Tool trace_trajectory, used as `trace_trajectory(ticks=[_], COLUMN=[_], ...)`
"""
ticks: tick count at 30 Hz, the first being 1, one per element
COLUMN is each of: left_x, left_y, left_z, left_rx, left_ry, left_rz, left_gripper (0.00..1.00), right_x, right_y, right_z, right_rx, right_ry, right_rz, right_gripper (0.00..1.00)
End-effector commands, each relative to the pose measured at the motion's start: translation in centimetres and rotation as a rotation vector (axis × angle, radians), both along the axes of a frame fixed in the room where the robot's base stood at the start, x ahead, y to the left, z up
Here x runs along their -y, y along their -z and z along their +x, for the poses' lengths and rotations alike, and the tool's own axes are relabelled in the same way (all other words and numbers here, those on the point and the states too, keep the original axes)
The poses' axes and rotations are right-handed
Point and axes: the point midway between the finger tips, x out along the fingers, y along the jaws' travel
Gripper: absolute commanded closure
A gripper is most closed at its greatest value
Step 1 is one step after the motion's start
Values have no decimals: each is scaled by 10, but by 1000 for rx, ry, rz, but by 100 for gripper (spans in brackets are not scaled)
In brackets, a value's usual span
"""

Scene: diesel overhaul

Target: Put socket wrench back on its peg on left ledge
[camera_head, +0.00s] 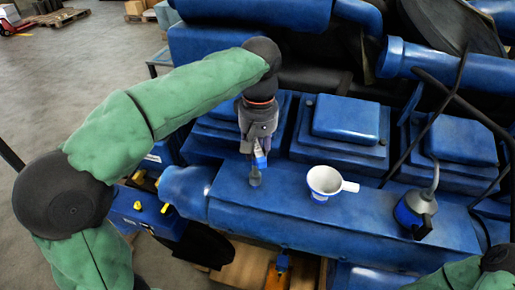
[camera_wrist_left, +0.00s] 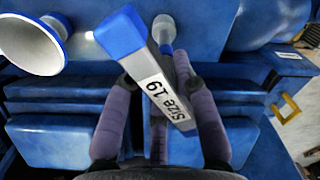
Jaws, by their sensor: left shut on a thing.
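My left gripper (camera_head: 257,143) is shut on the socket wrench (camera_head: 261,160) above the blue engine ledge (camera_head: 285,205). In the left wrist view the wrench (camera_wrist_left: 164,92) is a grey bar with a blue end and a "Size 19" label, held slantwise between my left gripper's purple-grey fingers (camera_wrist_left: 160,85). A small grey upright piece (camera_head: 255,178) shows just below the wrench; I cannot tell whether it is the peg or part of the wrench. My right gripper is out of view; only part of that arm shows at the lower right.
A white funnel (camera_head: 324,182) stands on the ledge right of my left gripper, and also shows in the left wrist view (camera_wrist_left: 30,45). A blue and grey oil can (camera_head: 415,212) stands farther right. Blue engine covers (camera_head: 346,118) rise behind. Dark hoses cross at the right.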

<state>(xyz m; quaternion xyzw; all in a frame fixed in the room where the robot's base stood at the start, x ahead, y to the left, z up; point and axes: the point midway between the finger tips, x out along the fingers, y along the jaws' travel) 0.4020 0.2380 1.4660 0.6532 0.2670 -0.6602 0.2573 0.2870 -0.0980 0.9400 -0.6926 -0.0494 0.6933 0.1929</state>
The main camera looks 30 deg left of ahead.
Motion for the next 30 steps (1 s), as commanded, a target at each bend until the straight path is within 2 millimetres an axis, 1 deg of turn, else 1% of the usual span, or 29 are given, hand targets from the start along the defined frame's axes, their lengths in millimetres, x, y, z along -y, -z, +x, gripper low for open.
trace_trajectory(ticks=[8,24,25,26,27,28,30], left_x=[0,0,0,0,0,0,0], left_y=[3,20,20,20,20,20,20], left_z=[0,0,0,0,0,0,0], left_rx=[1,1,1,1,1,1,1], left_ry=[0,0,0,0,0,0,0], left_rz=[0,0,0,0,0,0,0], left_gripper=[100,100,69,61,50,45,45], right_x=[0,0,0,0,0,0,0], right_y=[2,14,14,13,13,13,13], right_z=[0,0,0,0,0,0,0], right_rx=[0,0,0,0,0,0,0], right_ry=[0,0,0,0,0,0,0], right_rz=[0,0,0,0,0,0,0], right_gripper=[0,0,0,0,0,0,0])
